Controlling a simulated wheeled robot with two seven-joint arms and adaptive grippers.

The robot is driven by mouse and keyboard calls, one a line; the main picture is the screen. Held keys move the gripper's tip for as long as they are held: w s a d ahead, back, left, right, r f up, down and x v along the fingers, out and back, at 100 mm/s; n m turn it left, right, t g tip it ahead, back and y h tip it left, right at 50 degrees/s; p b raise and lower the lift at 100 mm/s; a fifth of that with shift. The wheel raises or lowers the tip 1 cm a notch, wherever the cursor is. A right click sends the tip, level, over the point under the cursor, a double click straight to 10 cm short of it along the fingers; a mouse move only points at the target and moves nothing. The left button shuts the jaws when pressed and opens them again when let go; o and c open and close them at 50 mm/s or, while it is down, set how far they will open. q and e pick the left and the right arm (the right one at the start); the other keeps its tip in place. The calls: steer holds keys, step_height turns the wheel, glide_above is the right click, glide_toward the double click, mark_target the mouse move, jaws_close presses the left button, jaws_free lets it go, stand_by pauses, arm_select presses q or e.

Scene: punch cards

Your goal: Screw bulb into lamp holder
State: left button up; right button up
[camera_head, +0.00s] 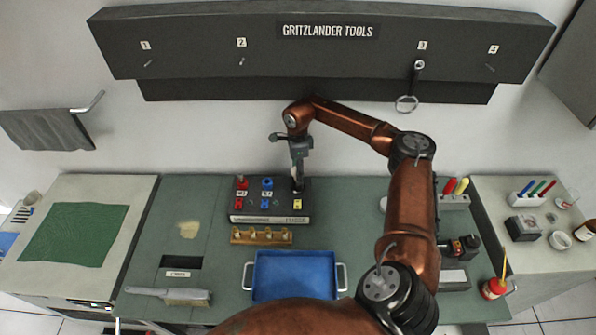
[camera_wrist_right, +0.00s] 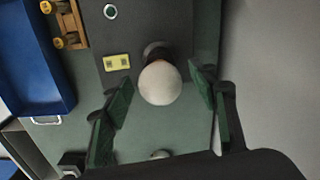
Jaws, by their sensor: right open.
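The lamp holder is a dark box (camera_head: 270,218) at the back middle of the bench, with a red cap, a blue cap and small labels on top. A white round bulb (camera_wrist_right: 160,83) shows in the right wrist view, standing over a dark round socket (camera_wrist_right: 155,49) beside a yellow label. It appears to be in the socket, but how far its base sits in it is hidden. My right gripper (camera_head: 298,185) points down over the box's right end. Its green-padded fingers (camera_wrist_right: 160,75) are open on both sides of the bulb, with gaps visible. My left gripper is not in view.
A blue tray (camera_head: 293,259) and a wooden rack with brass pieces (camera_head: 262,236) stand in front of the box. My right arm crosses the bench's right half.

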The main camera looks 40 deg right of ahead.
steer(key=shift+f+n+b, duration=0.1)
steer(key=shift+n+b, duration=0.3)
steer(key=shift+n, duration=0.8)
steer(key=n+b, duration=0.1)
steer(key=n, duration=0.8)
steer(key=shift+b, duration=0.4)
steer(key=n, duration=0.4)
steer(key=shift+n+b, duration=0.3)
steer(key=shift+b, duration=0.05)
steer(key=shift+c, duration=0.5)
